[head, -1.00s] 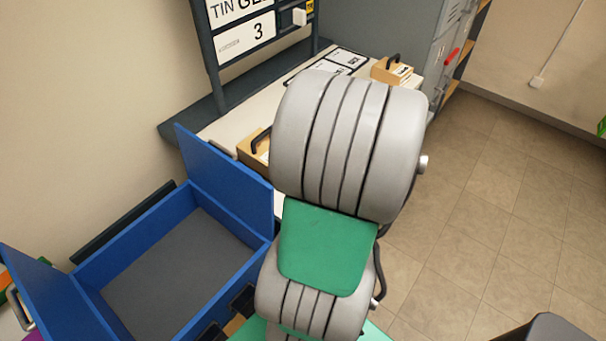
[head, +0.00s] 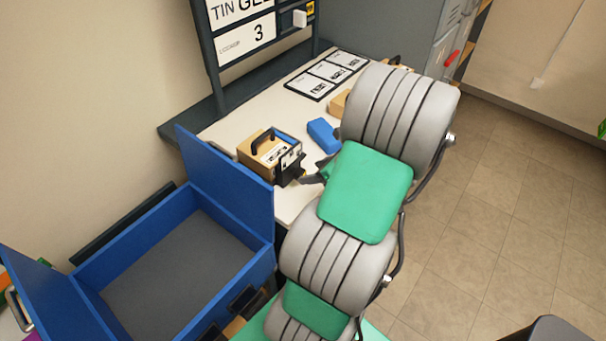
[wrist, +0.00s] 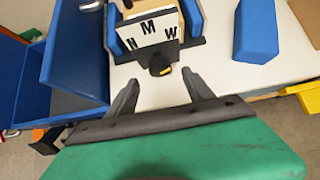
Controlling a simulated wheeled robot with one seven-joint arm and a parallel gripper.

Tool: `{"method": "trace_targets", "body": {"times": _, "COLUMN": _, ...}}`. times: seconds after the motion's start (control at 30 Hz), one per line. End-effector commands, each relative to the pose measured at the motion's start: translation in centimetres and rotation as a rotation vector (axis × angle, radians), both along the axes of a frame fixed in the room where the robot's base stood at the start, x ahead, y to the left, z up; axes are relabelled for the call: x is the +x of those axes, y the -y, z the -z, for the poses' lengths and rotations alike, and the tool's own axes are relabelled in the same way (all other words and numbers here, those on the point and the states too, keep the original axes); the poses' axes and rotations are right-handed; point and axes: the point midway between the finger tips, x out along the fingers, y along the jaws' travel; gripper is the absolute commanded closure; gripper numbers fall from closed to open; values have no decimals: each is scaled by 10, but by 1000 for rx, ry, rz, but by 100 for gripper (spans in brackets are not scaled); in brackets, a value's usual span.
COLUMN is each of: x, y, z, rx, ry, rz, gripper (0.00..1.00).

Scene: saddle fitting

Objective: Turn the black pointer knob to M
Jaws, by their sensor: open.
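The black pointer knob (wrist: 158,62) is on the near side of a wooden box, in front of a white plate (wrist: 150,36) lettered N, M and W. A yellow mark shows on the knob's lower right; I cannot tell which letter the pointer is at. In the head view the box (head: 258,150) stands on the table's left part, with the knob (head: 290,171) facing my arm. My gripper (wrist: 160,78) is open and empty. Its fingertips are just short of the knob, one to each side. In the head view my arm mostly hides the gripper.
A blue block (head: 323,135) lies on the pale table (head: 222,130) right of the box. Framed cards (head: 328,75) lie farther back. A blue open case (head: 165,265) with raised walls stands at the left, close to the box.

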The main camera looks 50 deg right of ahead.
Motion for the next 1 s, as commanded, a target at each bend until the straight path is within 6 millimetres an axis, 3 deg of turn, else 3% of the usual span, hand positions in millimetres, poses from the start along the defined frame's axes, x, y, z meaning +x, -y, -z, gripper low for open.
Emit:
{"method": "trace_targets", "body": {"times": 0.3, "x": 38, "y": -5, "z": 39, "rx": 0, "ry": -2, "rz": -4, "gripper": 39}}
{"method": "trace_targets", "body": {"times": 0.6, "x": 42, "y": -4, "z": 43, "rx": -2, "ry": -3, "rz": -3, "gripper": 39}}
{"method": "trace_targets", "body": {"times": 1.0, "x": 41, "y": -4, "z": 43, "rx": -2, "ry": -3, "rz": -4, "gripper": 72}}
